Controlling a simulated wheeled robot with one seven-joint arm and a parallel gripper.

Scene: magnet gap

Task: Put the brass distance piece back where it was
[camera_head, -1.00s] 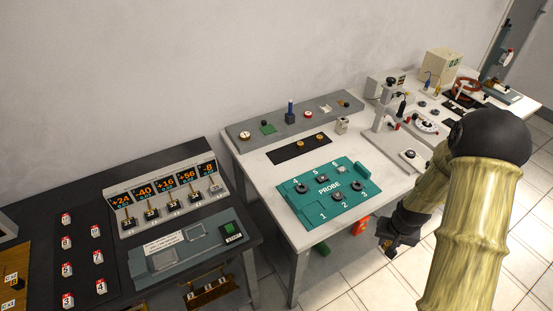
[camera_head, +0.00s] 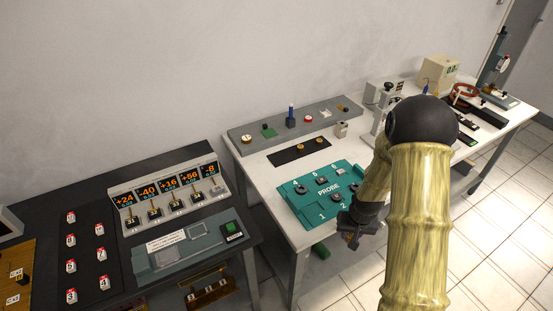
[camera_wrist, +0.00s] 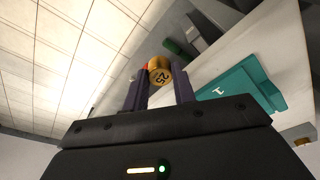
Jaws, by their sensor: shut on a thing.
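A brass distance piece (camera_wrist: 160,72), a short cylinder with dark figures that look like "25", is clamped between the two fingers of my gripper (camera_wrist: 159,80) in the wrist view. In the head view my gripper (camera_head: 351,236) hangs at the front edge of the white table, beside the near right part of the teal PROBE board (camera_head: 296,207). The piece it holds cannot be made out there. A dark strip (camera_head: 284,158) farther back on the table carries two small brass pieces (camera_head: 301,148).
A grey shelf (camera_head: 270,139) with small parts runs along the wall behind the strip. My arm covers the table's middle right. A dark bench (camera_head: 262,238) with a display unit (camera_head: 170,207) stands at the left. Bare white tabletop (camera_head: 258,180) lies left of the board.

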